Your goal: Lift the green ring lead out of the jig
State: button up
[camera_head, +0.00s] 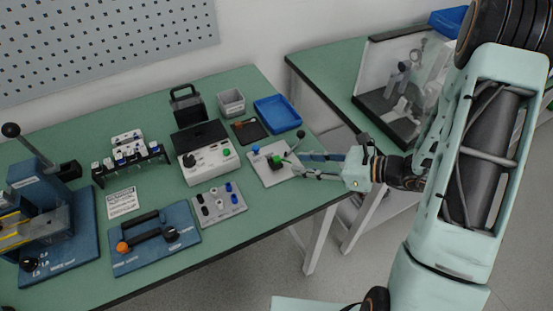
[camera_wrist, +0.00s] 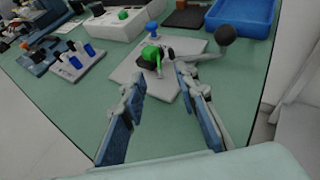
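The green ring lead (camera_head: 277,161) sits in the jig, a light grey plate (camera_head: 267,178) near the right end of the green bench. In the wrist view the green lead (camera_wrist: 151,53) stands upright on a dark holder on the plate (camera_wrist: 130,72), just beyond my fingertips. My gripper (camera_wrist: 158,78) is open, with its two blue-padded fingers apart and nothing between them. In the head view my gripper (camera_head: 296,165) reaches in from the right, close to the lead. Whether a finger touches the jig cannot be told.
A blue knob (camera_wrist: 153,32) and a black ball-ended lever (camera_wrist: 224,35) stand on the jig plate around the lead. A blue tray (camera_head: 277,113) lies behind it. A white test box (camera_head: 208,163) and a plate with several plugs (camera_head: 219,204) stand to the left.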

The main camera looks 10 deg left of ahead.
jog(key=shift+w+a+f, duration=0.15)
jog(key=shift+a+f, duration=0.05)
jog(key=shift+a, duration=0.25)
grip_shut()
jog(key=shift+r, duration=0.1)
